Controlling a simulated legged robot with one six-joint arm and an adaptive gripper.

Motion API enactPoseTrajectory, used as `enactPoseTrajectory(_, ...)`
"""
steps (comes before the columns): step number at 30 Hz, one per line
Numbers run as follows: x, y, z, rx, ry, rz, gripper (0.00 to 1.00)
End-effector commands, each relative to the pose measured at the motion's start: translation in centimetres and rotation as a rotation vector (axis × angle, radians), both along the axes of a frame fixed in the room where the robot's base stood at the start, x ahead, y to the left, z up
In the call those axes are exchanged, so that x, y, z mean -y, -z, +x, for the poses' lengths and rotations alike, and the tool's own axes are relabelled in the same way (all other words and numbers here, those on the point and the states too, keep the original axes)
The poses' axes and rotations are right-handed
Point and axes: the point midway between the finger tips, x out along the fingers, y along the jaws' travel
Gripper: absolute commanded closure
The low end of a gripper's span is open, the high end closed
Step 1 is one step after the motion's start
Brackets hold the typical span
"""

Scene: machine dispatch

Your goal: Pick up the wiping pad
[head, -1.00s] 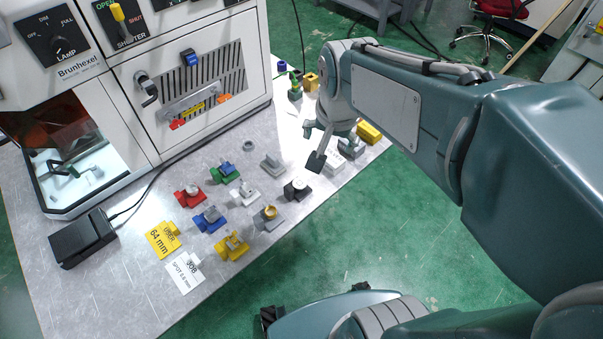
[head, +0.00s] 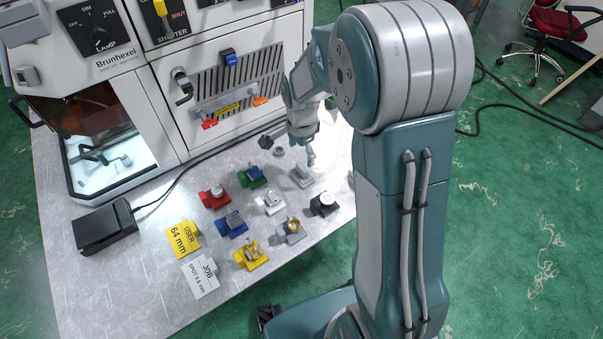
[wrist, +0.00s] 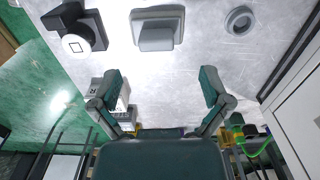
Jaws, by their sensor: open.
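A light grey block with a raised grip (head: 302,176), which looks like the wiping pad, rests on the metal worktop near its right side. It also shows in the wrist view at the top centre (wrist: 157,28). My gripper (head: 290,149) is over the worktop just behind the block in the head view, its fingers spread. In the wrist view the two fingers (wrist: 163,88) are wide apart with only bare worktop between them. The block is beyond the fingertips and not touched.
A grey ring (wrist: 240,20) and a black holder with a white disc (wrist: 82,42) flank the block. Several coloured holders, including a red one (head: 214,197), stand to its left. The machine front (head: 230,90) rises behind. A black box (head: 105,228) is at the left.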

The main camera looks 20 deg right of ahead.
Motion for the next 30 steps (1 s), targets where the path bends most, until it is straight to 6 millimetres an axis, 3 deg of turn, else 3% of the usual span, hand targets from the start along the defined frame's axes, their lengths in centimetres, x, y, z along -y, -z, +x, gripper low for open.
enactPoseTrajectory(12, -0.1, 5.1, -0.4, -0.002, -0.001, -0.001, 0.03)
enactPoseTrajectory(21, -0.1, 5.7, -0.4, 0.002, -0.002, 0.0, 0.03)
enactPoseTrajectory(22, -0.1, 5.7, -0.4, 0.001, -0.002, -0.001, 0.07)
enactPoseTrajectory(23, -0.1, 5.7, -0.4, 0.001, -0.002, 0.0, 0.21)
enactPoseTrajectory(27, -0.1, 5.7, -0.4, 0.001, -0.002, 0.0, 0.83)
enactPoseTrajectory(28, -0.1, 5.7, -0.4, 0.001, -0.002, 0.0, 0.9)
enactPoseTrajectory(30, -0.1, 5.7, -0.4, 0.001, -0.002, 0.0, 0.91)
